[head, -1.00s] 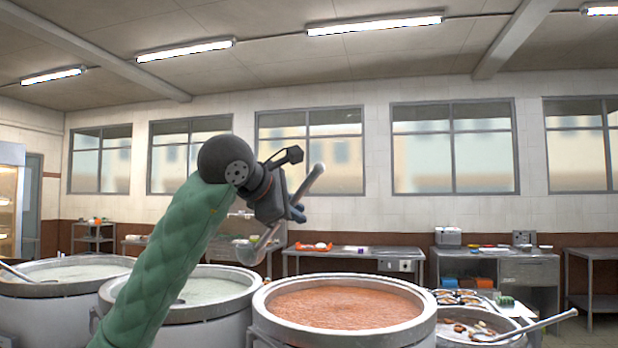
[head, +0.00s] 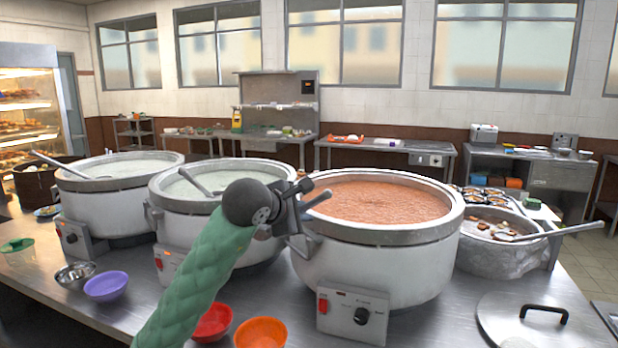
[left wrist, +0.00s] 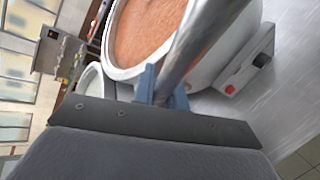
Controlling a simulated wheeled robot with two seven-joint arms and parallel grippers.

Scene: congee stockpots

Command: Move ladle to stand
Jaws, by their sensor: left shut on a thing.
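My left gripper (head: 300,208) is in front of the left side of the pot of orange-red congee (head: 372,203) in the head view. I cannot pick out a ladle stand in either view. My right gripper is not in view.
Two pots of pale congee (head: 120,165) (head: 222,184) hold ladles at the left. A smaller pot (head: 490,255) with a ladle (head: 560,231) stands at the right. A lid (head: 540,325) and bowls, purple (head: 106,286), red (head: 212,322) and orange (head: 260,333), lie on the counter.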

